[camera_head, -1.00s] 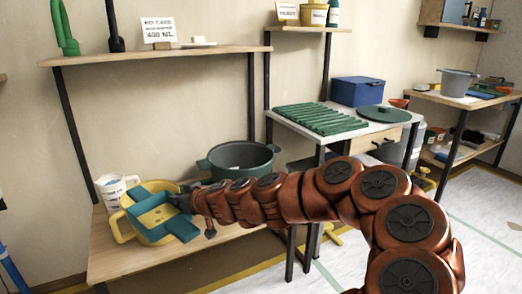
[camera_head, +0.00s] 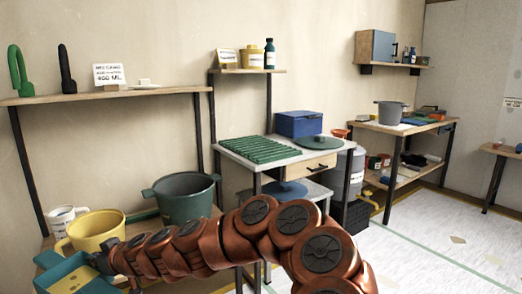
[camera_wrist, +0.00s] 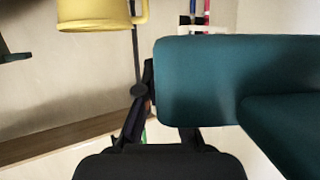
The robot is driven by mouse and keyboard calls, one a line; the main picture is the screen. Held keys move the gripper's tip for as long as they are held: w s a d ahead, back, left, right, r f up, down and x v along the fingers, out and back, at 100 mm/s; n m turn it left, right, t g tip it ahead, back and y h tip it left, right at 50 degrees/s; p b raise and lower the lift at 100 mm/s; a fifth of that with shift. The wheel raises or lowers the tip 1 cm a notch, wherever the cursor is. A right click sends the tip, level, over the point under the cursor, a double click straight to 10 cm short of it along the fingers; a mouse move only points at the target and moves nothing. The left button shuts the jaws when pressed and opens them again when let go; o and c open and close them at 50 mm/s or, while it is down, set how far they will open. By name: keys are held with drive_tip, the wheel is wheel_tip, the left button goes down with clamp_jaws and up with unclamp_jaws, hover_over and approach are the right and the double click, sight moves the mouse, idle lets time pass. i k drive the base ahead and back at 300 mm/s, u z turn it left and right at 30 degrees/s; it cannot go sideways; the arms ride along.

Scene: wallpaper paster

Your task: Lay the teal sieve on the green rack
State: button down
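The teal sieve (camera_head: 62,278) is at the lower left of the head view, in front of the yellow pot and partly cut off by the picture's edge. My gripper (camera_head: 100,262) is at its right side and shut on it. In the wrist view the sieve (camera_wrist: 200,75) fills the right side, with the dark fingers of my gripper (camera_wrist: 160,130) at its edge. The fingertip contact is partly hidden. The green slatted rack (camera_head: 260,150) lies on the light-topped table to the right, with nothing on its slats.
The yellow pot (camera_head: 97,230), a white mug (camera_head: 62,218) and a large green pot (camera_head: 186,198) stand on the low left shelf. A blue box (camera_head: 304,123) and a round green lid (camera_head: 318,142) are behind and beside the rack. Open floor (camera_head: 430,245) lies to the right.

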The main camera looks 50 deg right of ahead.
sight(268, 149)
drive_tip(key=k, duration=0.55)
drive_tip(key=z, duration=0.9)
drive_tip(key=i, duration=0.3)
drive_tip(key=z, duration=0.05)
